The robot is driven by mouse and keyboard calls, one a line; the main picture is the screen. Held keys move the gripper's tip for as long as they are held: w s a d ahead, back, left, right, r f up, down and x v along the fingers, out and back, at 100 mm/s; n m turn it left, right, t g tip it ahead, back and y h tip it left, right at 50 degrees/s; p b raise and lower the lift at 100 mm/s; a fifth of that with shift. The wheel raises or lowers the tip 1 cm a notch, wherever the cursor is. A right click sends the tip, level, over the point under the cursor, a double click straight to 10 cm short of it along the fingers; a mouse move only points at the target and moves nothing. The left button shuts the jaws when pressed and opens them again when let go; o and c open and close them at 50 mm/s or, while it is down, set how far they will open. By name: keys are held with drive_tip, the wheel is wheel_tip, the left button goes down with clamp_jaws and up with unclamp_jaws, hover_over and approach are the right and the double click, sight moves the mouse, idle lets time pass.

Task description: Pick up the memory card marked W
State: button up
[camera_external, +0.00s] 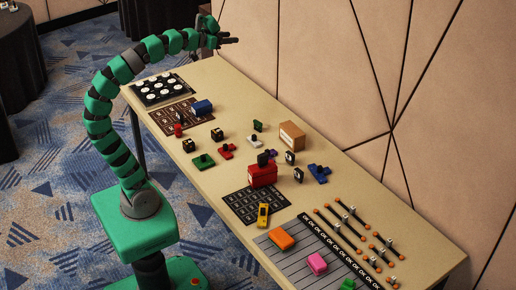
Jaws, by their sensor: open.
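My gripper (231,40) is open and empty, raised over the far left end of the long beige table (350,207), near the wall. Small dark upright pieces with pale faces stand around the table's middle: one (290,157) and another (298,175) to the right of the red box, and a dark green one (258,126) farther back. They may be the memory cards, but their marks are too small to read. I cannot tell which one is marked W. My gripper is well away from all of them.
A red box (262,177), a brown box (292,135) and a blue piece (318,173) crowd the middle. A tray with white discs (160,89) lies at the left end. Dark gridded mats, a yellow car (263,215) and cable-like rods (340,229) lie elsewhere. The panelled wall borders the back edge.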

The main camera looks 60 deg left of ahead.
drive_tip(key=n+g+h+p, duration=0.1)
drive_tip(key=n+g+h, duration=0.3)
drive_tip(key=n+g, duration=0.95)
hover_over(290, 153)
drive_tip(key=a, duration=0.3)
wheel_tip(290, 153, down, 39)
drive_tip(key=n+t, duration=0.1)
drive_tip(key=t, duration=0.1)
drive_tip(key=f+n+g, duration=0.1)
drive_tip(key=f, duration=0.6)
drive_tip(key=d+f+n+g, duration=0.1)
drive_tip(key=f+n, duration=0.1)
drive_tip(key=f, duration=0.6)
drive_tip(key=f+n+g, duration=0.1)
drive_tip(key=f, duration=0.7)
drive_tip(key=shift+w+d+f+n+g+b, duration=0.25)
drive_tip(key=shift+d+n+b, duration=0.05)
drive_tip(key=shift+n, duration=0.05)
drive_tip(key=shift+s+d+b+x, duration=0.1)
drive_tip(key=shift+b+x, duration=0.1)
drive_tip(key=shift+x, duration=1.1)
drive_tip(key=shift+s+d+b+x, duration=0.15)
drive_tip(key=shift+b+x, duration=0.05)
drive_tip(key=shift+x, duration=1.15)
drive_tip(key=shift+r, duration=0.15)
clamp_jaws()
